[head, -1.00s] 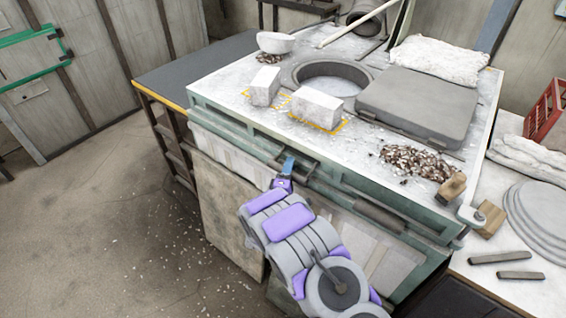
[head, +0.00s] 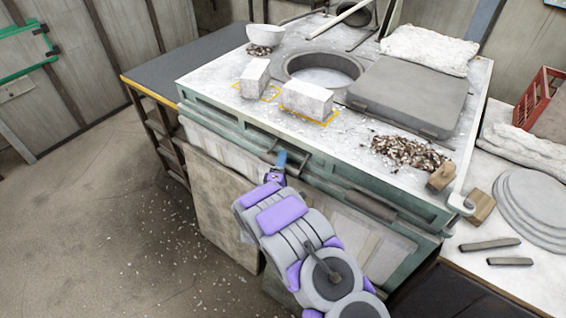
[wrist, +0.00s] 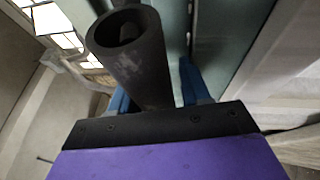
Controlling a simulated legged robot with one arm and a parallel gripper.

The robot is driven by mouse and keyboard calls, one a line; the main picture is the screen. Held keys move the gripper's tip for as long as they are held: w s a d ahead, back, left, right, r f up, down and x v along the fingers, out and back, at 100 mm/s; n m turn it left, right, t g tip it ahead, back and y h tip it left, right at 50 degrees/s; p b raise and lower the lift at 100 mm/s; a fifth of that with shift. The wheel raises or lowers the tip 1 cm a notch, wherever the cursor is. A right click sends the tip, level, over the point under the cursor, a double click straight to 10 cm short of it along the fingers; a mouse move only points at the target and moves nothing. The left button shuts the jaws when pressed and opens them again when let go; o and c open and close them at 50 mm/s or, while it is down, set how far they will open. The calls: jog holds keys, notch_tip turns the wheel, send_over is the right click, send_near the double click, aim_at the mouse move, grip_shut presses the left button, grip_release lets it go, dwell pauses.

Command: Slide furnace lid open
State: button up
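The furnace lid (head: 412,93) is a thick grey slab lying flat on the white-dusted top. The round furnace opening (head: 322,75) beside it, to the left, is uncovered. My gripper (head: 282,158), with blue fingers, is low at the bench's front edge, by a dark handle-like bracket (head: 297,166). It is well away from the lid. In the wrist view a dark hollow tube (wrist: 138,62) rises in front of the blue fingers (wrist: 155,95), which show on either side of it. Whether they grip it is hidden.
A brown chip pile (head: 408,152) and a small wooden block (head: 441,178) lie near the front right. Another dark cylinder (head: 371,204) runs along the front.

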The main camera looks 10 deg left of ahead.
jog(key=shift+a, duration=0.1)
jog(key=shift+s+f, duration=0.15)
jog(key=shift+s, duration=0.35)
jog(key=s+f+p, duration=0.1)
jog(key=s+f, duration=0.2)
jog(key=s, duration=1.3)
